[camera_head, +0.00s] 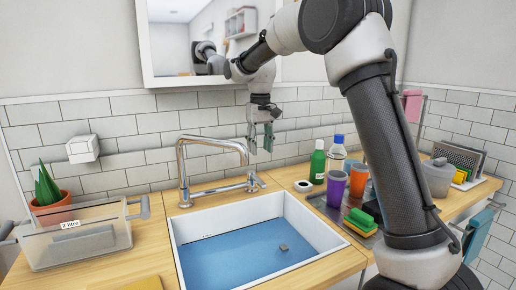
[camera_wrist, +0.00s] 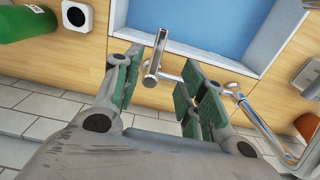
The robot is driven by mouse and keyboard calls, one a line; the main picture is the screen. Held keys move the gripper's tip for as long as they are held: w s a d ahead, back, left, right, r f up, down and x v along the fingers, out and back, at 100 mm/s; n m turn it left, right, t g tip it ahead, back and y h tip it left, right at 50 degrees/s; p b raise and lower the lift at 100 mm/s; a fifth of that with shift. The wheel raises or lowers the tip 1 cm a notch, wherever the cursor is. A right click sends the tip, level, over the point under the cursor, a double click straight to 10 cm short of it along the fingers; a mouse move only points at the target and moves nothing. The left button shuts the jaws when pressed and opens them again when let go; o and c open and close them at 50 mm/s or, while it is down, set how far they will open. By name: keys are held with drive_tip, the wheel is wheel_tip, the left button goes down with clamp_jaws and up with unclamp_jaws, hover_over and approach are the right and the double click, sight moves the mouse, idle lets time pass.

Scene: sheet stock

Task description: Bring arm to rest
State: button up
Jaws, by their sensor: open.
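My gripper (camera_head: 260,138) hangs fingers-down in front of the tiled wall, above the back of the counter near the tap's lever. It is open, and its green-padded fingers hold nothing. In the wrist view the two fingers (camera_wrist: 162,90) stand apart, with the tap's silver lever (camera_wrist: 153,62) showing between them. My arm reaches in from the right of the head view and bends over at the top. The tap (camera_head: 183,165) stands behind the sink, and its spout also shows in the wrist view (camera_wrist: 262,125).
The white sink (camera_head: 335,243) holds blue water with a small grey thing (camera_head: 283,247) in it. A clear container (camera_head: 85,245) and potted plant (camera_head: 48,203) stand left. A green bottle (camera_head: 318,163), purple cup (camera_head: 336,188) and orange cup (camera_head: 358,180) stand right. A mirror hangs behind.

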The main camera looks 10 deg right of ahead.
drive_tip(key=s+f, duration=0.1)
drive_tip(key=f, duration=0.1)
drive_tip(key=s+d+f, duration=0.1)
drive_tip(key=s, duration=0.1)
drive_tip(key=shift+s+f, duration=0.15)
drive_tip(key=shift+f, duration=0.25)
drive_tip(key=s+d+r+t, duration=0.1)
drive_tip(key=s+d, duration=0.3)
drive_tip(key=s, duration=0.7)
drive_tip(key=s+d+r+m+t, duration=0.1)
drive_tip(key=s+d, duration=0.4)
drive_tip(key=s, duration=0.6)
drive_tip(key=s+d+r+m+t, duration=0.1)
drive_tip(key=s+d, duration=0.4)
drive_tip(key=s, duration=0.6)
drive_tip(key=shift+s+r+t, duration=0.15)
drive_tip(key=shift+r+t, duration=0.55)
drive_tip(key=shift+r, duration=0.2)
